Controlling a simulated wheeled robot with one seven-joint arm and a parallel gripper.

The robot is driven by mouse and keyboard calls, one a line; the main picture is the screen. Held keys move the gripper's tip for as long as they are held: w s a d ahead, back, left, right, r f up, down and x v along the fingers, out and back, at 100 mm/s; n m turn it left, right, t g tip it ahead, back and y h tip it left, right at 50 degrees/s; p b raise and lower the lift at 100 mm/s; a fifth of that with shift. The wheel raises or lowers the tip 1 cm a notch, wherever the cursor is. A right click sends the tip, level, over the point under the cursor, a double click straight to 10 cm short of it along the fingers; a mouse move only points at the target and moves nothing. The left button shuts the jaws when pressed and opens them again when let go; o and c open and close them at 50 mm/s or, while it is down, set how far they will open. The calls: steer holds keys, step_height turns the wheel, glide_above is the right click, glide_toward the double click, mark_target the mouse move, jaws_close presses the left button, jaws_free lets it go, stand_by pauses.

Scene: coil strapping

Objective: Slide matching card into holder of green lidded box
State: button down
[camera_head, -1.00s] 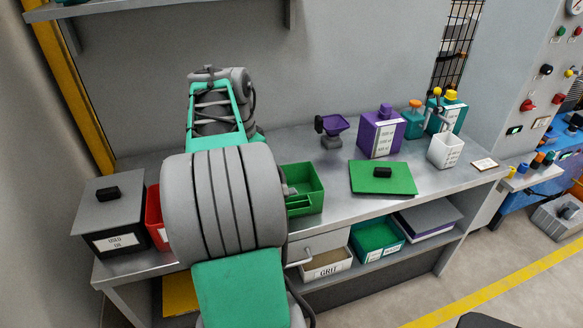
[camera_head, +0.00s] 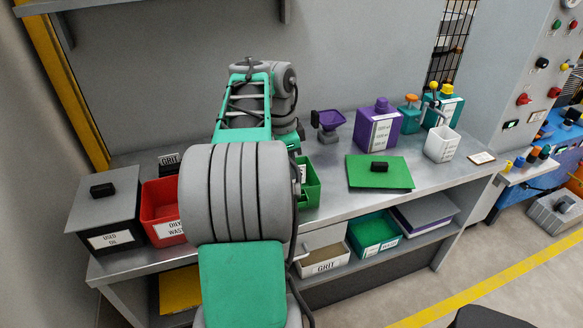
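The green box (camera_head: 312,193) stands open on the bench, mostly hidden behind my arm. Its green lid (camera_head: 398,174), with a black handle, lies flat on the bench to the right. A small white card with dark marks (camera_head: 303,173) shows at the box, just right of my arm; its text is too small to read. My gripper (camera_head: 296,182) is mostly hidden behind my arm beside this card. Its fingers cannot be made out, so I cannot tell whether it holds the card. The box's card holder is hidden now.
A red oily-waste bin (camera_head: 158,229) and a lidded used-oil box (camera_head: 108,240) stand left, with a GRIT label (camera_head: 169,160) behind. A GRIT bin (camera_head: 322,267) is below.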

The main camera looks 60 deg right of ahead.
steer(key=shift+f+b, duration=2.5)
steer(key=shift+f, duration=0.35)
steer(key=shift+f+b, duration=0.4)
steer(key=shift+b, duration=0.1)
steer(key=shift+f+b, duration=0.85)
steer(key=shift+f, duration=0.05)
steer(key=c, duration=2.1)
jaws_free()
